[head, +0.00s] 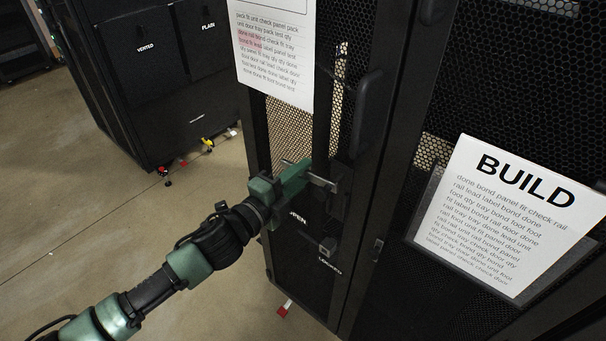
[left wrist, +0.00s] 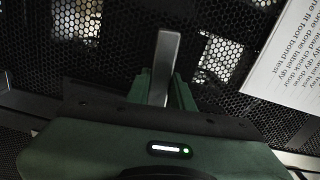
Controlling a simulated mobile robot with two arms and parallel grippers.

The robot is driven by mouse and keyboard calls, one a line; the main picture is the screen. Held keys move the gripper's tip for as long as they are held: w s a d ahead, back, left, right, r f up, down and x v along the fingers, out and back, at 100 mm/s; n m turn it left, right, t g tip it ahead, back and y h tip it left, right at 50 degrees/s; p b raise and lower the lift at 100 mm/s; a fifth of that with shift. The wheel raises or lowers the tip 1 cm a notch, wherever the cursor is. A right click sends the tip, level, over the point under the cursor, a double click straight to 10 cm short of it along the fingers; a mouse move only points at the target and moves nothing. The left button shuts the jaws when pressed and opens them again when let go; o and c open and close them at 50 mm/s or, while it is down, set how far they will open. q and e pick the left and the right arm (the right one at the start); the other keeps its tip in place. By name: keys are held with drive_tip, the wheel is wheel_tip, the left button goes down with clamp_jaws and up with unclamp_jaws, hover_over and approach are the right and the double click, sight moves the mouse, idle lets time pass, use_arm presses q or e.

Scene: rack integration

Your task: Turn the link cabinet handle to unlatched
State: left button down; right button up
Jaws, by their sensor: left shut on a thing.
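My left gripper (head: 300,174) reaches the black mesh cabinet door (head: 343,215) from the left and is shut on the cabinet handle (head: 322,182). In the left wrist view the handle shows as a grey metal bar (left wrist: 165,62), and the green fingers of my left gripper (left wrist: 165,92) close around it. An "OPEN" label (head: 298,217) sits just below the gripper, partly covered. Another small label (head: 330,267), too small to read surely, sits lower on the door. The handle's far end and its pivot are partly hidden. My right gripper is not in view.
A dark vertical pull (head: 367,112) stands out from the door above and right of the handle. A printed sheet (head: 275,55) hangs above; a "BUILD" sheet (head: 510,215) is at right. Another black cabinet (head: 150,90) stands behind left. The floor (head: 90,215) at left is clear.

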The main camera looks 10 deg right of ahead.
use_arm(q)
drive_tip(key=shift+r+m+p, duration=0.3)
drive_tip(key=shift+r+m, duration=0.15)
drive_tip(key=shift+m, duration=0.25)
drive_tip(key=c, duration=1.2)
unclamp_jaws()
drive_tip(key=shift+a, duration=0.1)
drive_tip(key=b+v, duration=0.1)
drive_tip(key=v, duration=0.6)
drive_tip(key=shift+s+a+b, duration=0.25)
drive_tip(key=shift+b, duration=0.1)
